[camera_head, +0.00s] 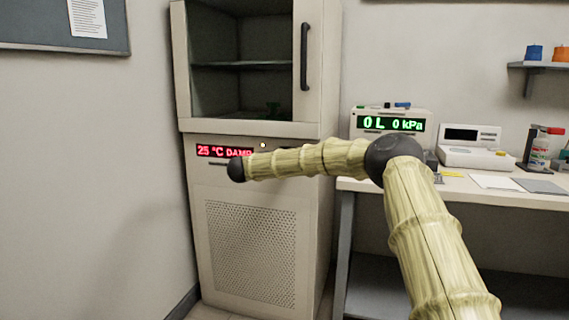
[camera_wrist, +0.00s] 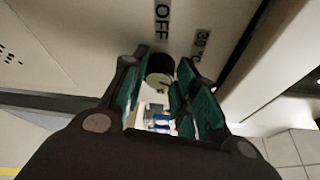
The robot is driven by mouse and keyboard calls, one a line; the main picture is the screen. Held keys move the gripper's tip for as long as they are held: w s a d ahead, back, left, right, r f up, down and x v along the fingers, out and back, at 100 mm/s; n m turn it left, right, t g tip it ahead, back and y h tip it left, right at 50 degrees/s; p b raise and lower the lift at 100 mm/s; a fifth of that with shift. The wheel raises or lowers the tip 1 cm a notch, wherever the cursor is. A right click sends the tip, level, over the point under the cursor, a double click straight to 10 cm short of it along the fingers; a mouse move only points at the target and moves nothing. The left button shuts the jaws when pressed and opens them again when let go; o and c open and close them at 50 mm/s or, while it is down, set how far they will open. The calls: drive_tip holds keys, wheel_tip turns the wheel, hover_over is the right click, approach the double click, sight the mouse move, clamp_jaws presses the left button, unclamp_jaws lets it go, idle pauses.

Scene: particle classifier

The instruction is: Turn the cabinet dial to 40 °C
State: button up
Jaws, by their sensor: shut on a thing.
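The cabinet (camera_head: 255,235) stands in the corner, with a dark glazed upper door and a perforated lower panel. Its red display (camera_head: 222,151) reads 25 °C and DAMP, partly covered by my arm. In the wrist view the dial (camera_wrist: 158,72) is a small dark knob with a pale face. An OFF label (camera_wrist: 162,22) and a 30 °C label (camera_wrist: 201,43) are on the panel near it. My gripper (camera_wrist: 163,66) is shut on the dial, with one green-padded finger on each side. My gripper and the dial are hidden behind my arm in the head view.
A vertical handle (camera_head: 305,56) is on the upper cabinet door. A grey board (camera_head: 50,28) hangs on the left wall.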

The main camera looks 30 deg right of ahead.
drive_tip(key=shift+s+d+f+m, duration=0.1)
drive_tip(key=shift+d+f+m, duration=0.05)
drive_tip(key=shift+m, duration=0.45)
drive_tip(key=o, duration=1)
drive_tip(key=shift+s+d, duration=0.1)
drive_tip(key=shift+d, duration=0.05)
drive_tip(key=v, duration=1.2)
drive_tip(key=shift+a+r, duration=0.3)
drive_tip(key=shift+w, duration=0.2)
